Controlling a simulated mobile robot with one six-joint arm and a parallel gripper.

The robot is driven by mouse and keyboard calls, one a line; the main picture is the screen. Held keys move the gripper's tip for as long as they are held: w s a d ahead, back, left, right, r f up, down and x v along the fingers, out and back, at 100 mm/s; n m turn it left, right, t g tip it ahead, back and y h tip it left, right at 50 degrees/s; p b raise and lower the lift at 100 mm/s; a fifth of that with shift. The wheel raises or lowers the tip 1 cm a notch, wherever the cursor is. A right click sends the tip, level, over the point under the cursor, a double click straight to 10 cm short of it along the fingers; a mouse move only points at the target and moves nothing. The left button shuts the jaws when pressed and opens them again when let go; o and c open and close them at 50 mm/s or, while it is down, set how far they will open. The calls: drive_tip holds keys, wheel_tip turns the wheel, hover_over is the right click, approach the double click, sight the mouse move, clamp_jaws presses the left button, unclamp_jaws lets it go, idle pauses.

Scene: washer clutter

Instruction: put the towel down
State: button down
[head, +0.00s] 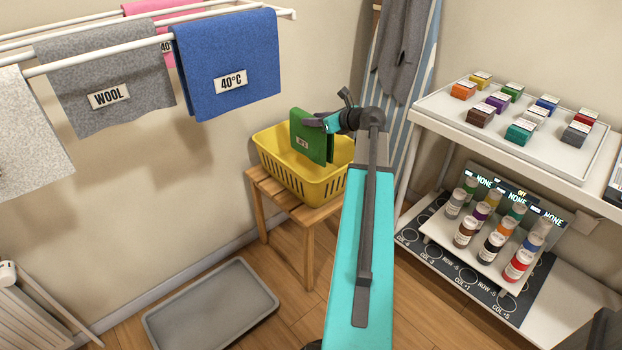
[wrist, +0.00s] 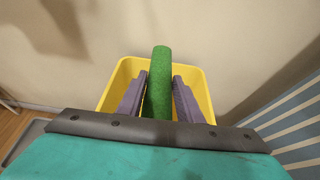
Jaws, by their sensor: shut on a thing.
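A green towel (head: 309,139) with a small label hangs from my gripper (head: 325,122) in the head view. My gripper is shut on its upper edge. The towel is over the yellow basket (head: 283,174), its lower part close to or inside the rim; I cannot tell whether it touches the basket floor. In the wrist view the towel (wrist: 159,85) stands on edge between the two purple fingers of my gripper (wrist: 159,95), with the yellow basket (wrist: 203,82) around and below it. The basket's inside is mostly hidden.
The basket stands on a wooden stool (head: 262,205) by the wall. A drying rack (head: 290,13) holds a blue cloth (head: 225,55) and a grey cloth (head: 105,80). A grey tray (head: 210,305) lies on the floor. A white shelf (head: 420,115) with blocks and bottles is at right.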

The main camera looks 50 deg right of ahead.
sight(319, 147)
drive_tip(key=shift+s+d+f, duration=0.25)
drive_tip(key=shift+d+f, duration=0.3)
drive_tip(key=shift+f+b, duration=0.95)
drive_tip(key=shift+f, duration=1.5)
drive_tip(key=shift+f+b, duration=0.85)
drive_tip(key=shift+f, duration=1.65)
drive_tip(key=shift+f, duration=0.1)
drive_tip(key=c, duration=1.3)
unclamp_jaws()
drive_tip(key=shift+o, duration=0.2)
